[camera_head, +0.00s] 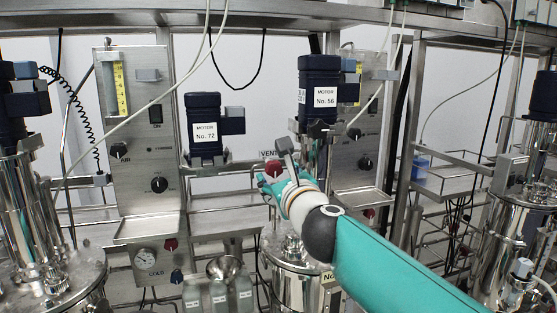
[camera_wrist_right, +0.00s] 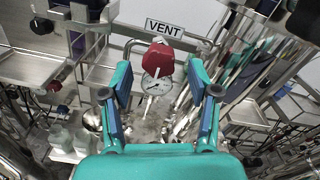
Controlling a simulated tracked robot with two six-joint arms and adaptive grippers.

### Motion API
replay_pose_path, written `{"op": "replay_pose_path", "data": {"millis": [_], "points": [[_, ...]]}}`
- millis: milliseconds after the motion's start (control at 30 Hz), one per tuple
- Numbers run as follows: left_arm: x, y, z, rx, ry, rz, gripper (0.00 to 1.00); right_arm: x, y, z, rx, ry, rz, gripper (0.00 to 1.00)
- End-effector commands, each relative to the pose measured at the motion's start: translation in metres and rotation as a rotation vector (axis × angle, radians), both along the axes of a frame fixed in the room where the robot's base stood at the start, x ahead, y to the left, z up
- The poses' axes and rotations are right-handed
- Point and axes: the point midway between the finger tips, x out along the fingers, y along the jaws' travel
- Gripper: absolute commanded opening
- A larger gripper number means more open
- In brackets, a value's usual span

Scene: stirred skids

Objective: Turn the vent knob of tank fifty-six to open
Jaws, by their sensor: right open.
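The red vent knob (camera_head: 274,168) sits just below a VENT label (camera_head: 270,154), beside the motor marked No. 56 (camera_head: 318,90). In the right wrist view the knob (camera_wrist_right: 158,58) has a pale pointer slanting down to the left, under the VENT sign (camera_wrist_right: 165,27). My right gripper (camera_head: 279,182) is at the knob in the head view, partly hiding it. In the wrist view its open fingers (camera_wrist_right: 160,82) stand to either side, with the knob between and beyond the tips; I see no contact. My left gripper is not in view.
The lid of the steel tank (camera_head: 290,252) lies below my right arm. A control panel with black knobs (camera_head: 352,150) stands behind motor 56. Motor No. 72 (camera_head: 204,130) is to the left. A round gauge (camera_wrist_right: 155,84) shows below the knob.

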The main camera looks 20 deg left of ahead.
Motion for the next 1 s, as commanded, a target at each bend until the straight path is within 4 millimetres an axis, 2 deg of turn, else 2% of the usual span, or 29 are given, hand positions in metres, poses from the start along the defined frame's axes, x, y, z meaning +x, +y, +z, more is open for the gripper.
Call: {"op": "replay_pose_path", "data": {"millis": [33,200,633,1000], "points": [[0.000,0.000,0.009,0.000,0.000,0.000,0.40,0.007,0.005,0.003,-0.002,0.001,0.000,0.61],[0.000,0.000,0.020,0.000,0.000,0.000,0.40,0.021,0.015,0.002,-0.001,0.000,0.001,0.61],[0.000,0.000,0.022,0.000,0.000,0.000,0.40,0.027,0.019,0.000,-0.001,0.000,0.001,0.61],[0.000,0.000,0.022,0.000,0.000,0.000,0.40,0.027,0.019,0.000,-0.001,0.000,0.001,0.00]]}}
